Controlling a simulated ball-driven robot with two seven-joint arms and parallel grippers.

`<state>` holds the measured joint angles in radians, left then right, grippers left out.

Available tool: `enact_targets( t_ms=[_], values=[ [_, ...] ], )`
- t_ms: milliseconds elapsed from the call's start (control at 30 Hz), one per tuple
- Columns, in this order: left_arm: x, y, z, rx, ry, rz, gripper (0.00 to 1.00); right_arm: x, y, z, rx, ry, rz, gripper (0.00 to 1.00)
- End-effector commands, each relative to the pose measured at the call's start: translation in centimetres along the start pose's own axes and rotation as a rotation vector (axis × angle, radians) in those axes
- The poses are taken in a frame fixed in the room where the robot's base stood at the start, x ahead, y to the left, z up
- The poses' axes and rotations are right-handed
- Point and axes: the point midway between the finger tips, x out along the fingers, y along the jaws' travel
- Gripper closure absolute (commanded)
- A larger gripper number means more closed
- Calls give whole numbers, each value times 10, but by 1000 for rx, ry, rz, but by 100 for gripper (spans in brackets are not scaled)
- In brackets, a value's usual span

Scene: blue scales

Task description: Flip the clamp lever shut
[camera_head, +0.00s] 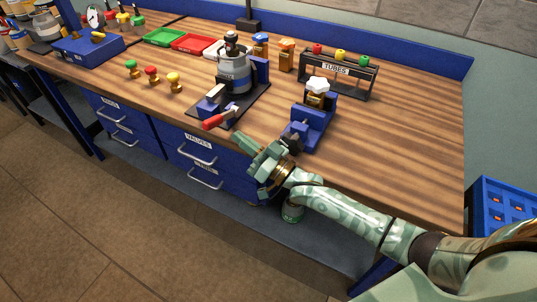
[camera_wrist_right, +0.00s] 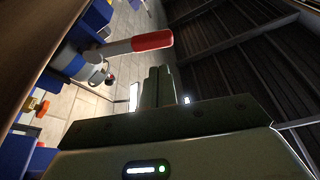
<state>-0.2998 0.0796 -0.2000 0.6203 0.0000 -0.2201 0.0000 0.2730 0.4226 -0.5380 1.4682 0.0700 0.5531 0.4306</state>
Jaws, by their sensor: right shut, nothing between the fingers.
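The clamp lever has a red grip (camera_head: 216,121) that sticks out toward the front edge of the bench, low beside the dark base plate (camera_head: 243,108) of the clamp. A grey cylindrical part (camera_head: 233,77) stands upright on that plate. In the right wrist view the red grip (camera_wrist_right: 152,41) and its pale metal arm (camera_wrist_right: 112,49) point right, above the fingers in the picture. My right gripper (camera_head: 245,141) is shut and empty, in front of the bench edge, below and right of the red grip and apart from it. Its closed fingers show in the wrist view (camera_wrist_right: 158,88). My left gripper is out of view.
A blue vice-like fixture (camera_head: 312,128) with a white knob stands just behind my right gripper. A tube rack (camera_head: 338,74) is at the back right. Several coloured knobs (camera_head: 152,75) stand left of the clamp. Drawers (camera_head: 202,160) front the bench below. Bench top at right is clear.

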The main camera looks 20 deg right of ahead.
Motion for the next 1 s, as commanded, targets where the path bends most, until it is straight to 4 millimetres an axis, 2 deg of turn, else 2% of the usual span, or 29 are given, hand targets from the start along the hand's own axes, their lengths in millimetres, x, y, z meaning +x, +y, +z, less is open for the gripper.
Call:
enact_targets(
  t_ms=[33,200,400,600,1000],
  values=[
    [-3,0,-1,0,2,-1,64,-13,0,-1,-1,-2,1,100],
    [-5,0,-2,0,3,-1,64,-50,0,-3,0,4,-1,100],
    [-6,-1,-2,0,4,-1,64,-78,0,-3,1,8,-1,100],
    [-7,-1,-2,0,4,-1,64,-86,0,-4,0,11,-2,100],
    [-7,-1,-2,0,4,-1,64,-86,0,-4,1,12,-3,100]
  ],
)
